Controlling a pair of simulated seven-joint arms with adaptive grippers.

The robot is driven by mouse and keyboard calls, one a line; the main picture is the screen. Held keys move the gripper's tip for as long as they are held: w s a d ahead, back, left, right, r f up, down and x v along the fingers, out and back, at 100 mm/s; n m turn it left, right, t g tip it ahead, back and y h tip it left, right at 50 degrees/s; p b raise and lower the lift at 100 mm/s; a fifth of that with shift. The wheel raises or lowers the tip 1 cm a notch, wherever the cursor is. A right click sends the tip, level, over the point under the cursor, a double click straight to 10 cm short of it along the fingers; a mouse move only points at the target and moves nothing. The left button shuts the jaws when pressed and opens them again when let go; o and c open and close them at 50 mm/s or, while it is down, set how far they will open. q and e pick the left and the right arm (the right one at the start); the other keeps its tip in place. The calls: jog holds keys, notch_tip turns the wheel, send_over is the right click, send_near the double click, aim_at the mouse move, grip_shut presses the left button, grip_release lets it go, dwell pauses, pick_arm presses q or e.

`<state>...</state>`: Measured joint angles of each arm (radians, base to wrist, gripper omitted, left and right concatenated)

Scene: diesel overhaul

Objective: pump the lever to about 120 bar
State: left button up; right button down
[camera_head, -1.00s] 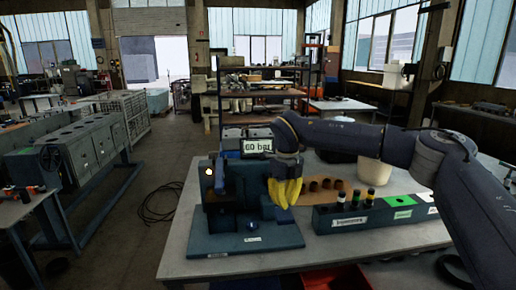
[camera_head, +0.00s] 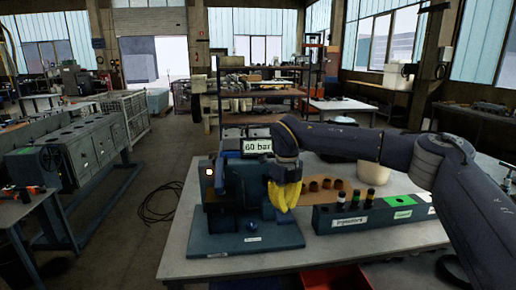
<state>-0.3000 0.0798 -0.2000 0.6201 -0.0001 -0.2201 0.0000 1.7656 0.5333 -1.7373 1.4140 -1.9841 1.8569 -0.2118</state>
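The blue pump test stand (camera_head: 235,240) sits on the near table, with a small lit lamp on its upper left. Its display (camera_head: 257,146) reads 60 bar. My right gripper (camera_head: 285,208), with yellow fingers, points down at the right side of the stand. The fingers look close together. The lever cannot be made out clearly; the gripper and wrist cover that area, so I cannot tell whether the fingers hold it. My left gripper is not in view.
Right of the stand, a labelled rack (camera_head: 372,212) holds several injectors. A brown strip (camera_head: 330,190) with dark round parts lies behind it. A red bin (camera_head: 335,279) is below the table's front edge. The table's left front is clear.

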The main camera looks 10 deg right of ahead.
jog(key=shift+f, duration=3.4)
jog(key=shift+s+r, duration=0.2)
jog(key=shift+r, duration=3.85)
jog(key=shift+r, duration=0.1)
jog(key=shift+r, duration=1.9)
jog(key=c, duration=2.1)
grip_release()
jog(key=shift+c, duration=0.2)
